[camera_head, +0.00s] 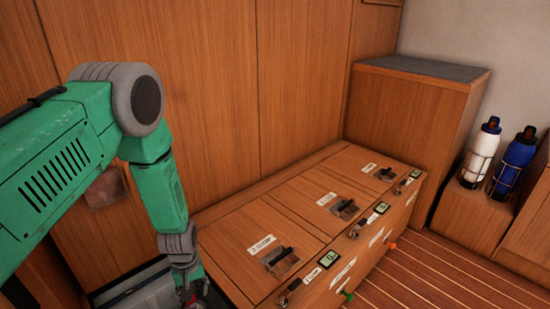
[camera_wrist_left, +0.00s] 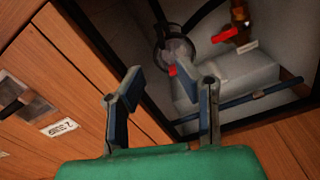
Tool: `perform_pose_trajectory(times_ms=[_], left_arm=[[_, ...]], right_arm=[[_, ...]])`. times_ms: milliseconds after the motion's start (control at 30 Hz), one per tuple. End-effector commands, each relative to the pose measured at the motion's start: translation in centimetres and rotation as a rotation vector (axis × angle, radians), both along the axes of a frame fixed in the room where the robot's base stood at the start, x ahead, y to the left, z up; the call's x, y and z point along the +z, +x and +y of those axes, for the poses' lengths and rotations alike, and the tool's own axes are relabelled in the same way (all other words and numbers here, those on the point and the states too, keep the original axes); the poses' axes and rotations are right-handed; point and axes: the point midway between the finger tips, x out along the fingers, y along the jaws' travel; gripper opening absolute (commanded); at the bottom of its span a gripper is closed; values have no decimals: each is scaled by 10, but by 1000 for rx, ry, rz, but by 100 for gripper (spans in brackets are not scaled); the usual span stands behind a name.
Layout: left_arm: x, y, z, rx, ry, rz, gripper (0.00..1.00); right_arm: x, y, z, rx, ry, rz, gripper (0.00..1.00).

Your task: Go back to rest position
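My left arm, green with grey joints, comes in from the left in the head view. My left gripper (camera_head: 190,294) points down at the bottom of that view, at the left end of the wooden locker (camera_head: 222,240). In the left wrist view its two blue-padded fingers (camera_wrist_left: 165,100) stand apart with nothing between them. Beyond them is a recess with a pale tank (camera_wrist_left: 235,80), a dark round fitting (camera_wrist_left: 177,52) and a red-handled valve (camera_wrist_left: 232,34). My right gripper shows in neither view.
The locker top has several latched lids, one with a dark latch (camera_head: 280,262). A taller wooden cabinet (camera_head: 405,115) stands behind it. A white bottle (camera_head: 482,152) and a blue bottle (camera_head: 515,160) sit in racks at the right. The striped floor (camera_head: 430,270) is clear.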

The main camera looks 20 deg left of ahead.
Motion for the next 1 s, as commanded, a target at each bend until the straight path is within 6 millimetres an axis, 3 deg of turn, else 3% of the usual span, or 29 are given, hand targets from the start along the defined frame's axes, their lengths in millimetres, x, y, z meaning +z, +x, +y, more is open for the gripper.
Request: perform_pose_trajectory(times_ms=[167,267,500,600,767,1000], left_arm=[[6,-17,-7,-59,12,5,29],[21,-54,-21,-191,35,9,29],[83,-164,-62,-625,53,-8,29],[106,-194,-73,-751,41,-23,29],[125,-218,-83,-854,28,-39,29],[126,-221,-84,-870,26,-44,29]], right_arm=[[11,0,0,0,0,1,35],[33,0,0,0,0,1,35],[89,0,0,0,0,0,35],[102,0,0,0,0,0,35],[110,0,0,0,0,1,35],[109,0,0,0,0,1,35]])
